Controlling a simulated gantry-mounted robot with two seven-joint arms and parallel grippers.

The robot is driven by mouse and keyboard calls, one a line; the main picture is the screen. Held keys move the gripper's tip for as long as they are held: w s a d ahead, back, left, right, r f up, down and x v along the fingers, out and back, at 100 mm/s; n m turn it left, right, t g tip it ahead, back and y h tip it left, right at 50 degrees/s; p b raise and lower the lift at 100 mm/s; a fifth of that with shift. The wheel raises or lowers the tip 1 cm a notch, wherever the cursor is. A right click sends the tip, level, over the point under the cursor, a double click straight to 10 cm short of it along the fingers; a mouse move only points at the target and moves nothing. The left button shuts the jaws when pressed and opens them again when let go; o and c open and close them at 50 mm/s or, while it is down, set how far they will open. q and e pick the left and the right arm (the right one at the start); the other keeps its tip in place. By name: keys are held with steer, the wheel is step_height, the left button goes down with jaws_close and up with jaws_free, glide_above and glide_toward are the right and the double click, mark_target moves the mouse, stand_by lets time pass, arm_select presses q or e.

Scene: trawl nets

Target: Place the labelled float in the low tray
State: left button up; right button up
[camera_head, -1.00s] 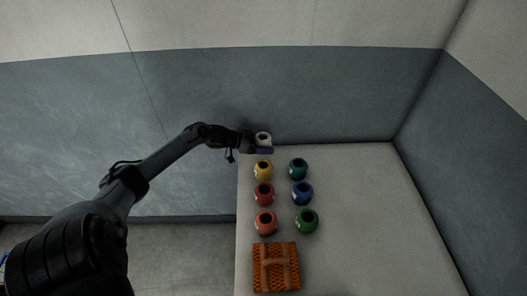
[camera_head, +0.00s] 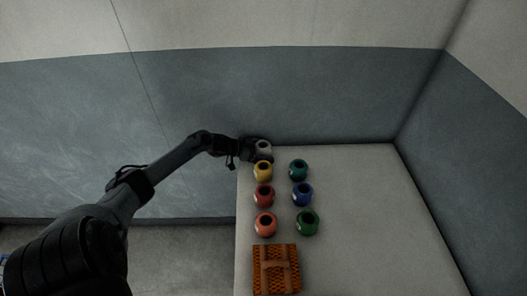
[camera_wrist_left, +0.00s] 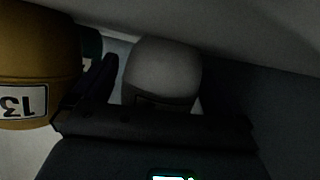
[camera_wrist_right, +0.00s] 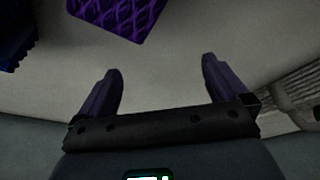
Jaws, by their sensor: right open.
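A pale grey float (camera_head: 263,147) stands at the back left of the table. My left gripper (camera_head: 252,150) is at it; in the left wrist view the float (camera_wrist_left: 163,70) sits between the spread fingers (camera_wrist_left: 162,60), with a gap at the left finger. The right finger is lost in shadow. A yellow float (camera_head: 263,171) stands just in front; its label "13" shows in the left wrist view (camera_wrist_left: 25,102). No label shows on the grey float. My right gripper (camera_wrist_right: 160,70) is open and empty, outside the head view. I cannot identify the low tray for certain.
Red (camera_head: 264,195), orange-red (camera_head: 265,223), teal (camera_head: 298,170), blue (camera_head: 302,194) and green (camera_head: 307,222) floats stand in two columns. A purple lattice object (camera_wrist_right: 120,15) shows in the right wrist view. The table's right side (camera_head: 370,220) is clear.

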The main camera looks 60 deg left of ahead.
steer(key=shift+a, duration=0.1)
arm_select(q)
steer(key=shift+f+b, duration=0.2)
steer(key=shift+b, duration=0.2)
arm_select(e)
steer(key=shift+f, duration=0.4)
arm_select(q)
steer(key=p+v, duration=0.4)
steer(key=v, duration=0.5)
steer(key=shift+s+d+r, duration=0.1)
steer(key=shift+s+r, duration=0.1)
steer(key=shift+r, duration=0.05)
arm_select(e)
step_height(320, 180, up, 4)
arm_select(q)
steer(key=shift+v, duration=0.75)
arm_select(e)
steer(key=shift+r, duration=0.15)
